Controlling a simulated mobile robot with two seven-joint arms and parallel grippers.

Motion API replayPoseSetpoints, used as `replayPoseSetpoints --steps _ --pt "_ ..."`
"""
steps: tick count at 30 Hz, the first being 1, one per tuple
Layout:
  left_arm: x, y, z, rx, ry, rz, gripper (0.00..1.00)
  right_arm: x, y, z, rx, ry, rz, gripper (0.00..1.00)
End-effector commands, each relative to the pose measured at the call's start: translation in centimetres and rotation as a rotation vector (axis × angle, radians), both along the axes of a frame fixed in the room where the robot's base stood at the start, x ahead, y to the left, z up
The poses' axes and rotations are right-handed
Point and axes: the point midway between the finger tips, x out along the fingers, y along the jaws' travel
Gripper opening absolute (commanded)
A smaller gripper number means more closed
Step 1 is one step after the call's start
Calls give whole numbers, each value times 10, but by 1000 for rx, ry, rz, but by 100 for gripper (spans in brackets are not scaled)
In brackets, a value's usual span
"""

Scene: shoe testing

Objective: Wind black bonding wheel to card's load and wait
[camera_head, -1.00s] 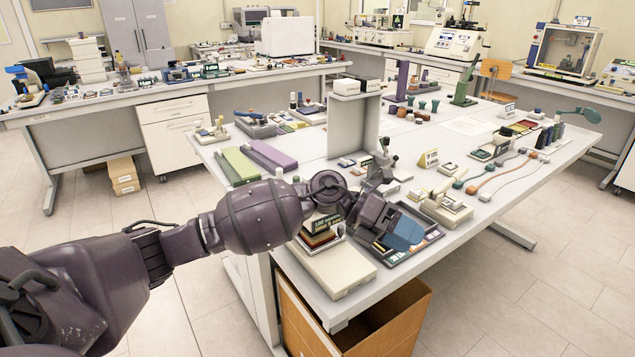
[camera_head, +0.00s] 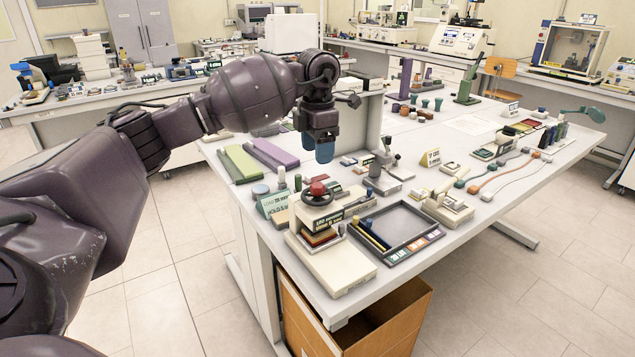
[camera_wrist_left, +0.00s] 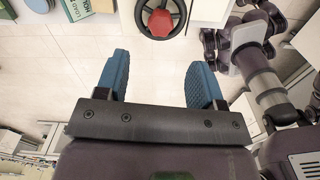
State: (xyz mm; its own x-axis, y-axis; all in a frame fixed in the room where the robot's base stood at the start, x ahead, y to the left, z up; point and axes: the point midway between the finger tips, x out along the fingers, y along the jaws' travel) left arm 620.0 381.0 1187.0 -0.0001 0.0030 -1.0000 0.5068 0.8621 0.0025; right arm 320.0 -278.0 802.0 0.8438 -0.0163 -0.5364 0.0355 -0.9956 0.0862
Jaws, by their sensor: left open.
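The black bonding wheel (camera_head: 316,196) has a red hub and sits on top of the beige bonding press (camera_head: 335,270) at the table's near corner. The wheel also shows at the top of the left wrist view (camera_wrist_left: 160,18). A pale green card (camera_head: 272,203) with printed text, including "LOAD" and "HOLD", stands left of the press; part of it shows in the wrist view (camera_wrist_left: 77,9). My left gripper (camera_head: 323,152) is above and behind the wheel, fingers pointing down, apart from it. Its blue fingers are spread and empty in the wrist view (camera_wrist_left: 156,75).
A dark tray (camera_head: 405,228) lies right of the press. A small grey stand (camera_head: 388,165) and a grey upright panel (camera_head: 372,125) are behind. Green and purple blocks (camera_head: 240,163) lie at the left edge. An orange-brown box (camera_head: 385,325) is below the table.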

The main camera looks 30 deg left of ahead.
Motion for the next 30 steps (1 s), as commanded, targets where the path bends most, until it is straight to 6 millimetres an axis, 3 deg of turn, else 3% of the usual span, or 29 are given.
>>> replayPoseSetpoints --steps 9,15,29,30 --pt "-1 -1 -55 -2 4 -1 62 5 1 7 0 -10 2 0" --pt "0 -1 -79 -3 2 -2 62 9 2 11 1 -20 5 0" --pt "0 -1 -89 -2 0 -2 62 7 2 11 3 -17 3 0" --pt "0 -1 -89 -2 0 -2 56 6 2 10 3 -14 1 0"
